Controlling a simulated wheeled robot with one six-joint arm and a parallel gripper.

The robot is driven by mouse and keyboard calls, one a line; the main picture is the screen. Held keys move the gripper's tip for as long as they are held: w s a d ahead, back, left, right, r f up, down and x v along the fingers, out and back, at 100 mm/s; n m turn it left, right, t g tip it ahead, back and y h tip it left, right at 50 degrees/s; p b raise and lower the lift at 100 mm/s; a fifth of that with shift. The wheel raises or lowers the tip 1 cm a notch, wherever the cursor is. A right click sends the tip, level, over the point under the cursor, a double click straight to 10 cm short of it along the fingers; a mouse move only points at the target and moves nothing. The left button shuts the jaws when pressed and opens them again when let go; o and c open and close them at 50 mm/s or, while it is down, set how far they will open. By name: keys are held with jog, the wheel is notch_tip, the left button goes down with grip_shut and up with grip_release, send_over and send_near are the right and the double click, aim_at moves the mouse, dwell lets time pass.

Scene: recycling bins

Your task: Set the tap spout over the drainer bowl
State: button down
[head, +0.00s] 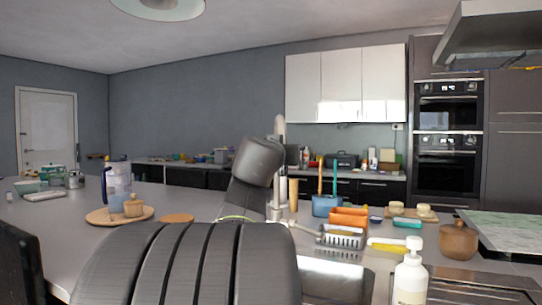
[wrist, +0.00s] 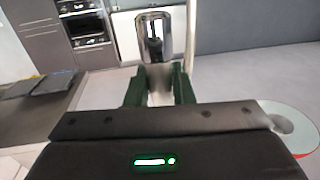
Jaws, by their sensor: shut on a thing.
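The tap (head: 280,128) is a pale, tall tap standing behind my arm in the head view; my arm hides part of it. In the wrist view, my gripper (wrist: 158,78) has its two dark green fingers on either side of a pale part of the tap spout (wrist: 159,98), shut on it. A shiny chrome part of the tap (wrist: 154,22) rises just beyond the fingers. My gripper is hidden in the head view, so the spout's position over the bowl cannot be told.
The sink (head: 330,280) lies in front of the drainer. An orange holder (head: 349,217), a blue caddy (head: 325,206) and a yellow-handled brush (head: 388,245) are close by. A white soap bottle (head: 411,275) stands front right. A jug (head: 117,185) stands on a board at left.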

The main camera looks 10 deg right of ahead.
jog(key=shift+d, duration=0.15)
jog(key=c, duration=1.3)
grip_release()
jog(key=b+v, duration=0.4)
jog(key=v, duration=1)
jog(key=shift+w+d, duration=0.1)
jog(key=p+x, duration=0.4)
jog(key=x, duration=0.9)
jog(key=shift+w+d, duration=0.1)
jog(key=shift+w, duration=0.25)
